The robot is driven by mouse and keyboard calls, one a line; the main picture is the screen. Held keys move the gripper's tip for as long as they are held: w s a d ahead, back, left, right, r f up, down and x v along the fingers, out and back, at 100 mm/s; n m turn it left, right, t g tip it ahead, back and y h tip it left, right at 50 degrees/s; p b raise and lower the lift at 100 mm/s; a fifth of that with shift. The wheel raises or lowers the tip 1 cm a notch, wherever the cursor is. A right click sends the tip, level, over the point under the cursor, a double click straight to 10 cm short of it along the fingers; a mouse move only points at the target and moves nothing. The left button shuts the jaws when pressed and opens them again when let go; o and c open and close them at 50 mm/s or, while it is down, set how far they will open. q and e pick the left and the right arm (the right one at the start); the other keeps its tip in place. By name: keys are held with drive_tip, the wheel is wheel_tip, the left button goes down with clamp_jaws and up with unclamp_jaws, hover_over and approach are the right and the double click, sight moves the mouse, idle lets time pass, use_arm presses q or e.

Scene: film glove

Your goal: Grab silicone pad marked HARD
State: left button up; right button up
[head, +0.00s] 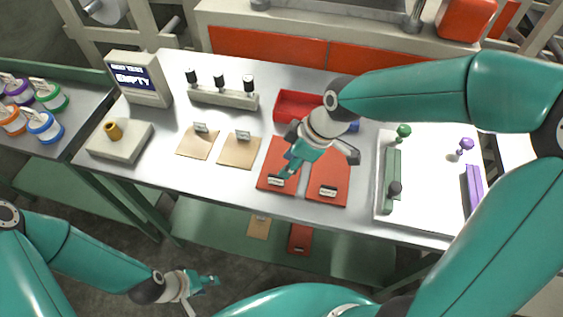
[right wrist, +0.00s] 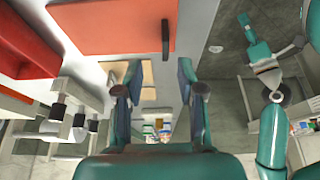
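Two flat red pads lie side by side on the metal table, a left one (head: 270,158) and a right one (head: 333,170). Each has a small tag at its front edge, the left tag (head: 276,181) and the right tag (head: 328,190); I cannot read which says HARD. My right gripper (head: 320,163) is above the pads, covering part of them. In the right wrist view its fingers (right wrist: 158,90) are spread with nothing between them, and a red pad (right wrist: 115,25) shows at the top. My left gripper (head: 202,284) is low in front of the table, away from the pads.
Two tan sheets (head: 239,152) with tags lie left of the pads. A red tray (head: 291,107) stands behind. A white board (head: 429,190) with green and purple tools is at right. A display box (head: 138,80) stands back left. A lower shelf (head: 215,225) holds another red pad (head: 300,238).

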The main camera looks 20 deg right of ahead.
sight(276, 175)
drive_tip(key=shift+s+a+p+x, duration=0.15)
drive_tip(key=shift+p+x, duration=0.2)
drive_tip(key=shift+x, duration=1.5)
drive_tip(key=shift+s+a+p+x, duration=0.1)
drive_tip(key=shift+p+x, duration=0.2)
drive_tip(key=shift+x, duration=1.55)
drive_tip(key=shift+r, duration=0.1)
clamp_jaws()
